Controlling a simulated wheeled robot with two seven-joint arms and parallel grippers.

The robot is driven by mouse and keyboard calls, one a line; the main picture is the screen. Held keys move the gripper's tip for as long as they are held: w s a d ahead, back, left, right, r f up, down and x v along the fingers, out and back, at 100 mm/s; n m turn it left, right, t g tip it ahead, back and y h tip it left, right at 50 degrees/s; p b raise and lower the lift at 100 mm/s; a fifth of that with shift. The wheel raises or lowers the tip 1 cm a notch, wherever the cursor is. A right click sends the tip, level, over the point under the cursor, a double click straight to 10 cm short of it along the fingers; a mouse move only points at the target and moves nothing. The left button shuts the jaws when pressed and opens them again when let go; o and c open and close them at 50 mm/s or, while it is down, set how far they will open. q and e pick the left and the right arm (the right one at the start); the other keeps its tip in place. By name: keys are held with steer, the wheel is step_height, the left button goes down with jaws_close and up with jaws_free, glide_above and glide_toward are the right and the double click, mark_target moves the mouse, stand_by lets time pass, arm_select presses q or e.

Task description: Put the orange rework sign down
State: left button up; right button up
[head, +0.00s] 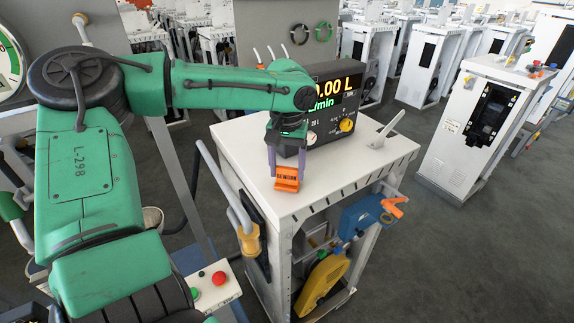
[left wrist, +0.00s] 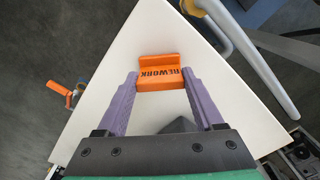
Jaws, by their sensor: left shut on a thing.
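The orange rework sign (head: 287,183) is a small angled piece with dark "REWORK" lettering. It is over the white top of the dispenser frame (head: 240,139), near its front edge in the head view. My left gripper (head: 289,168) points down with its purple fingers on both sides of the sign, shut on it. In the left wrist view the sign (left wrist: 159,66) sits between the two fingertips (left wrist: 160,82), with white top all around it. I cannot tell whether the sign touches the surface. My right gripper is not in view.
A black display unit (head: 335,100) with yellow digits stands behind the sign, and a pale tilted bracket (head: 385,129) is to its right. The white top is bare around the sign. A hose nozzle (head: 248,238) hangs on the frame's left side. More frames stand behind.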

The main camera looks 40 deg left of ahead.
mark_target(287, 168)
arm_select(q)
steer(key=shift+s, duration=0.1)
steer(key=o, duration=1.2)
steer(key=shift+o, duration=0.9)
steer(key=shift+f, duration=0.1)
steer(key=shift+w+a, duration=0.1)
steer(key=shift+w, duration=0.1)
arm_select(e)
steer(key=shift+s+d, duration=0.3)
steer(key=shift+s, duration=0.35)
arm_select(q)
steer(key=shift+r, duration=0.3)
step_height(287, 168, up, 12)
steer(key=b, duration=0.1)
steer(key=shift+f+b, duration=0.15)
steer(key=shift+b, duration=0.2)
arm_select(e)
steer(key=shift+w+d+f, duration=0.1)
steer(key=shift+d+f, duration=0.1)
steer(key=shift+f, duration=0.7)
arm_select(q)
steer(key=shift+s, duration=0.1)
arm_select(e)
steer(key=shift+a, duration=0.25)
